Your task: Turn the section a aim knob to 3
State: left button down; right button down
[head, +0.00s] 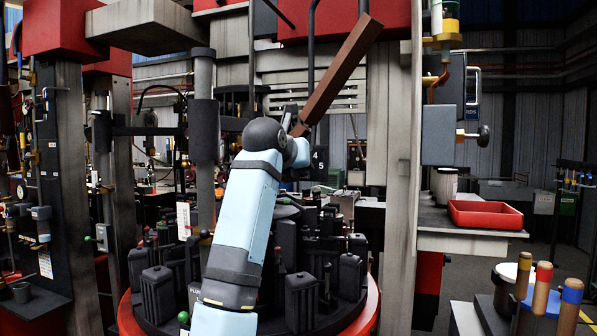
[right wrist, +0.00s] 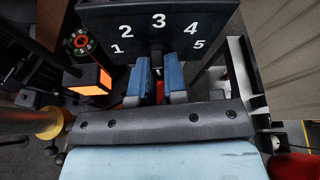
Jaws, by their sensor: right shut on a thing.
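A dark dial plate (right wrist: 178,22) with white numbers 1 to 5 fills the top of the right wrist view. In the head view a part of this plate (head: 319,160) shows 4 and 5 beyond my arm. My right gripper (right wrist: 160,72) has its blue fingers closed around the dark aim knob (right wrist: 157,50) below the numbers. The visible end of the knob lies under the 3. The fingers hide most of the knob. In the head view my right gripper is mostly hidden behind the wrist. My left gripper is not in view.
A slanted brown beam (head: 340,75) rises just above my right wrist. Dark moulds (head: 302,300) crowd the red-rimmed round table below. A red tray (head: 486,214) lies on a shelf at the right. An orange-lit box (right wrist: 90,80) stands left of the fingers.

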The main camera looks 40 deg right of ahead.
jog(key=shift+m+t+b, duration=0.35)
jog(key=shift+m+t, duration=0.05)
jog(key=shift+m, duration=0.3)
jog(key=c, duration=1.2)
grip_release()
jog(key=shift+d+f+y, duration=0.1)
jog(key=shift+d+y, duration=0.05)
jog(key=shift+y, duration=0.15)
jog(key=shift+o, duration=0.2)
jog(key=v, duration=1.4)
